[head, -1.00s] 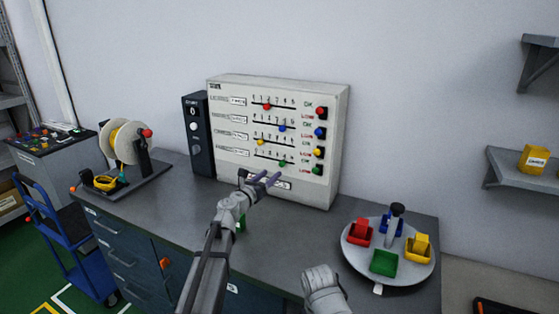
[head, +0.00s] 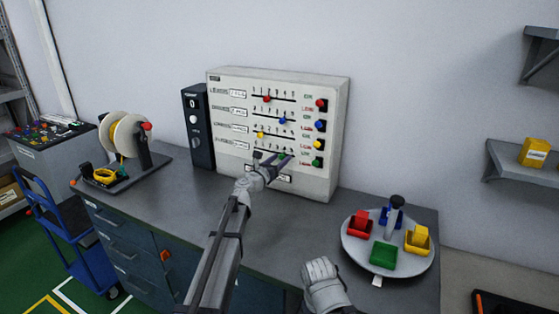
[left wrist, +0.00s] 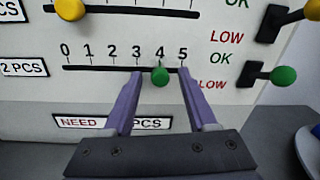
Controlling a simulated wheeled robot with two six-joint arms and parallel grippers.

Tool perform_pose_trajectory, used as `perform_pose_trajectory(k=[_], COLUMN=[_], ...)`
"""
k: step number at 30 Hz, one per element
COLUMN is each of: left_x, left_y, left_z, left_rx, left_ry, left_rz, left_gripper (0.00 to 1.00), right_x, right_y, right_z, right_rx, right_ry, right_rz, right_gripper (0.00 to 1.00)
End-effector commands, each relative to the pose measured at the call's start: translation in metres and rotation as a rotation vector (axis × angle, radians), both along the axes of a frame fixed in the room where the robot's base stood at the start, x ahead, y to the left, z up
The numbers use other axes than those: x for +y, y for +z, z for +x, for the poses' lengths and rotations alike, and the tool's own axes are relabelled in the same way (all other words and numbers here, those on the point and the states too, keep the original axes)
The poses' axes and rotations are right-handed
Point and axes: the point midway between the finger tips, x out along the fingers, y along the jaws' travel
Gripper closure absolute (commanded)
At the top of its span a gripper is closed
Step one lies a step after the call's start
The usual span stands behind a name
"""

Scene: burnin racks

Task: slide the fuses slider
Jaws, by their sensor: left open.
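The white panel (head: 225,165) on the bench carries several horizontal sliders with coloured knobs; their name labels are too blurred to read in the head view. The green knob (left wrist: 160,76) on the lowest slider sits at about 4 on its 0 to 5 scale. My left gripper (left wrist: 158,78) is open, with one purple finger on each side of this green knob; contact is not clear. In the head view my left gripper (head: 273,161) is in front of the lowest row, partly hiding it.
A yellow knob (left wrist: 70,8) sits on the slider above. Indicator switches (left wrist: 270,75) line the panel's right side. A dark box (head: 197,125) stands left of the panel, a spool stand (head: 128,150) further left. A round tray (head: 363,263) with coloured bins stands right.

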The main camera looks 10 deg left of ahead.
Motion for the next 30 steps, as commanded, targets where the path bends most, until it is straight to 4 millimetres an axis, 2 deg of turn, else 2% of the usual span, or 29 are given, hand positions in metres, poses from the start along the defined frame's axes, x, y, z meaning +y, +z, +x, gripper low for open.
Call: perform_pose_trajectory(k=[2, 16, 30], left_x=[0.0000, 0.0002, 0.0002], left_y=[0.0000, 0.0000, 0.0000], left_z=[-0.0002, -0.0004, -0.0005], left_rx=[0.000, 0.000, 0.000], left_ry=[0.000, 0.000, 0.000], left_rz=[0.000, 0.000, 0.000], left_gripper=[0.46, 0.99, 1.00], right_x=[0.0000, 0.0000, 0.0000], right_y=[0.0000, 0.0000, 0.0000], right_z=[0.0000, 0.0000, 0.0000], right_rx=[0.000, 0.000, 0.000], right_ry=[0.000, 0.000, 0.000], right_rz=[0.000, 0.000, 0.000], right_gripper=[0.50, 0.50, 0.50])
